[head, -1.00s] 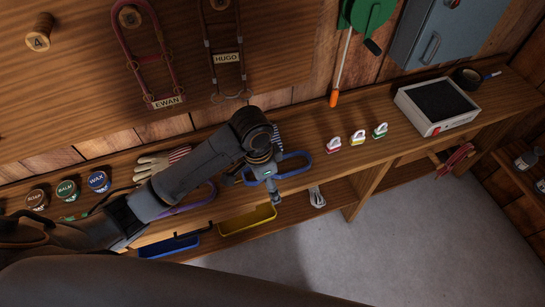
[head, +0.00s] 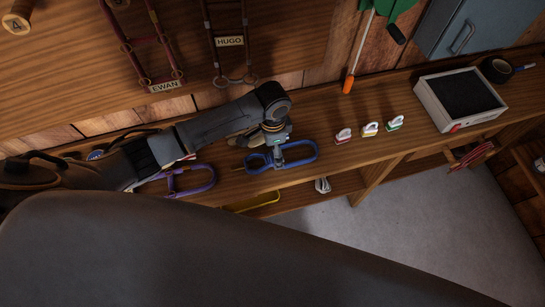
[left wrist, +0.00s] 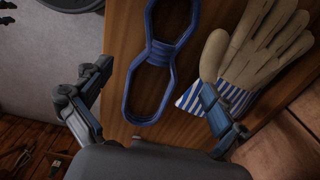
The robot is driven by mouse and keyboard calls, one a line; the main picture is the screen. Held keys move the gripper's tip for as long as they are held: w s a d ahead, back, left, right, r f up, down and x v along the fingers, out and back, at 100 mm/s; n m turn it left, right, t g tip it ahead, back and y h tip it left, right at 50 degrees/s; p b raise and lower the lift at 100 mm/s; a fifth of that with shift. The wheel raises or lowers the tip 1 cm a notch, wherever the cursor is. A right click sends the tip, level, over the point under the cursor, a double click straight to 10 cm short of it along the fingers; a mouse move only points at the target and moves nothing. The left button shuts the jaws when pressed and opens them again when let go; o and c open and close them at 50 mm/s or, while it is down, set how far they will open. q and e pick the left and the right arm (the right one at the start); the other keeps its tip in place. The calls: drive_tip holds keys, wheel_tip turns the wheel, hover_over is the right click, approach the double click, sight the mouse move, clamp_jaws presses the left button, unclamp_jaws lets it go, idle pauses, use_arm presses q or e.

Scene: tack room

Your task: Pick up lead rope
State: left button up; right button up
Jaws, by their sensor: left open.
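A blue lead rope, coiled in a figure-eight with a wrapped middle (head: 317,151), lies on the wooden bench. It shows in the left wrist view (left wrist: 132,92) as two long loops. My left gripper (head: 279,156) is above it, partly covering its left loop and middle. In the left wrist view my left gripper (left wrist: 137,98) is open, with one finger on each side of the near loop and nothing held. My right gripper is out of view.
Work gloves with blue-striped cuffs (left wrist: 262,42) lie right beside the blue rope. Several small clips (head: 370,129) and a white-rimmed tray (head: 436,105) stand to the right on the bench. A yellow bin (head: 262,200) is below the bench edge. Bare bench lies between clips and rope.

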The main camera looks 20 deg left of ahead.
sight(272, 157)
use_arm(q)
drive_tip(key=f, duration=0.2)
drive_tip(key=shift+s+f+p, duration=0.2)
drive_tip(key=shift+f+p, duration=0.1)
drive_tip(key=shift+w+f, duration=0.1)
drive_tip(key=shift+f, duration=0.85)
drive_tip(key=c, duration=1.5)
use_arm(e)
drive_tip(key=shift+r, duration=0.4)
